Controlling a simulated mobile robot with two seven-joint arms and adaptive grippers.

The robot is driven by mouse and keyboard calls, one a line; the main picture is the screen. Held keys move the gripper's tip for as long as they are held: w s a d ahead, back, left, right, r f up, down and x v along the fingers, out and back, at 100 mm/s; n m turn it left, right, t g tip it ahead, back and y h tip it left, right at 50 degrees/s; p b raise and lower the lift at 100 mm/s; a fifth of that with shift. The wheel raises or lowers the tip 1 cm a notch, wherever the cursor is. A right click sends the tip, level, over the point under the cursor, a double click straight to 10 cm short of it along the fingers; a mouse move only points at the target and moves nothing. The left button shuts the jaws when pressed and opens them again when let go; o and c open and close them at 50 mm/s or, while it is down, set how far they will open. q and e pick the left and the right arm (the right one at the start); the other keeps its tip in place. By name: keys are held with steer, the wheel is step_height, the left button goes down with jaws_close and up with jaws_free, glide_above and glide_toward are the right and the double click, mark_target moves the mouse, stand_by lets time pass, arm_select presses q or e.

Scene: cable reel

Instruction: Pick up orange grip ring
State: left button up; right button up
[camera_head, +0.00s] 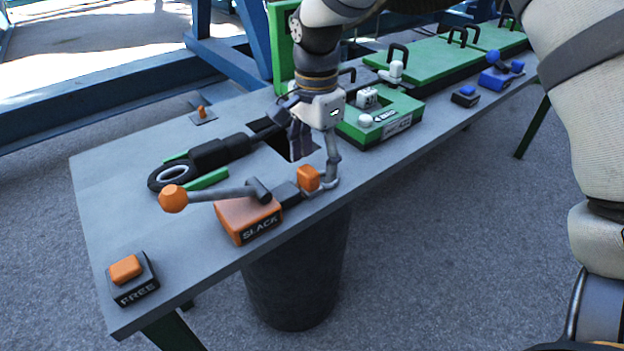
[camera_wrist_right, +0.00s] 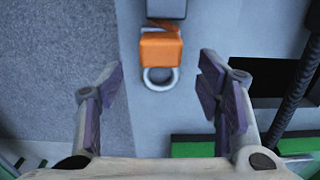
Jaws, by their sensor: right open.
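The orange grip ring is an orange block (camera_head: 307,178) with a pale grey ring at one end. It sits at the table's front edge, beside the orange SLACK box (camera_head: 250,216). In the right wrist view the orange block (camera_wrist_right: 160,50) and its ring (camera_wrist_right: 160,79) show between the fingertips. My right gripper (camera_head: 315,170) is open over it, one finger on each side. It also shows in the right wrist view (camera_wrist_right: 160,70), its purple pads apart from the block. My left gripper is not in view.
A FREE button (camera_head: 127,270) is at the near left corner. A black tool with a round end (camera_head: 171,175) lies behind. A green box (camera_head: 378,120) stands right of the gripper. A dark bin (camera_head: 297,275) is below.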

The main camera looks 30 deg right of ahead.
mark_target(314, 168)
steer(key=f, duration=0.3)
steer(key=shift+a+f, duration=0.2)
steer(key=shift+f, duration=0.05)
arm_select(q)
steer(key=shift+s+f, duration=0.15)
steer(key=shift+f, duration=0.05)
arm_select(e)
jaws_close()
step_height(314, 168, up, 3)
steer(key=shift+w+r, duration=0.1)
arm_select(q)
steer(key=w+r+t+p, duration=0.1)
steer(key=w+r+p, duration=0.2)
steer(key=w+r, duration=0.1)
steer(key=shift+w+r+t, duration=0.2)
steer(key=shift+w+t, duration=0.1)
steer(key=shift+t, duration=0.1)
arm_select(e)
steer(key=s+d+r, duration=0.1)
steer(key=s+r, duration=0.9)
steer(key=s, duration=0.4)
